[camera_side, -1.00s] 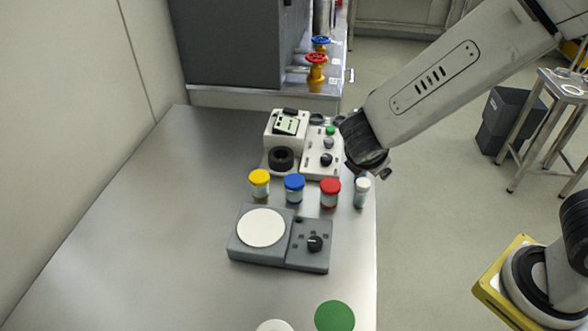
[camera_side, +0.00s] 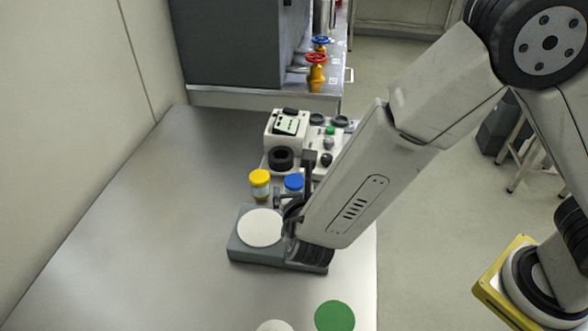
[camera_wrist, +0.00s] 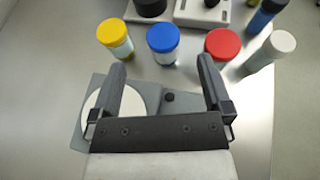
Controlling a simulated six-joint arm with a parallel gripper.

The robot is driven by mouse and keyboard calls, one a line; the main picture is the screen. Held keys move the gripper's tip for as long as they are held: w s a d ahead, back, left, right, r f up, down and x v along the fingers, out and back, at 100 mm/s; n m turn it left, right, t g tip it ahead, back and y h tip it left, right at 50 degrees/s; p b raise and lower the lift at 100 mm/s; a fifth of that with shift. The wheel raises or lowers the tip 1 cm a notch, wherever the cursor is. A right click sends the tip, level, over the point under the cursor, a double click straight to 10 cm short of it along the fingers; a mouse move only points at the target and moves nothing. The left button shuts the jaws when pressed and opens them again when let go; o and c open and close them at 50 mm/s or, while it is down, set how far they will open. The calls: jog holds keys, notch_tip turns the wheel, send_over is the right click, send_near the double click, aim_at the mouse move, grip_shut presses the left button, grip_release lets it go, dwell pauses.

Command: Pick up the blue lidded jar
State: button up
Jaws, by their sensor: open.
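The blue lidded jar (camera_side: 294,183) stands on the metal table between the yellow-lidded jar (camera_side: 260,184) and the red-lidded jar, which my arm hides in the side view. In the wrist view the blue lidded jar (camera_wrist: 163,42) stands upright beyond my fingertips, roughly midway between them. My gripper (camera_wrist: 160,66) is open and empty, its fingers apart over the grey scale. In the side view my gripper (camera_side: 290,193) is partly hidden by my arm, close to the blue jar. I cannot tell whether it touches the jar.
The yellow-lidded jar (camera_wrist: 114,38) is left of the blue one, the red-lidded jar (camera_wrist: 222,46) right, close to my right finger. A white-capped vial (camera_wrist: 275,48) is further right. The scale (camera_side: 242,246) lies below my gripper. A white instrument (camera_side: 285,130) stands behind the jars.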

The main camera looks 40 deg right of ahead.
aim_at(295, 183)
jog(key=shift+f, duration=0.7)
jog(key=shift+x, duration=3.95)
jog(key=shift+s+f, duration=0.15)
jog(key=shift+f, duration=0.05)
jog(key=c, duration=1.3)
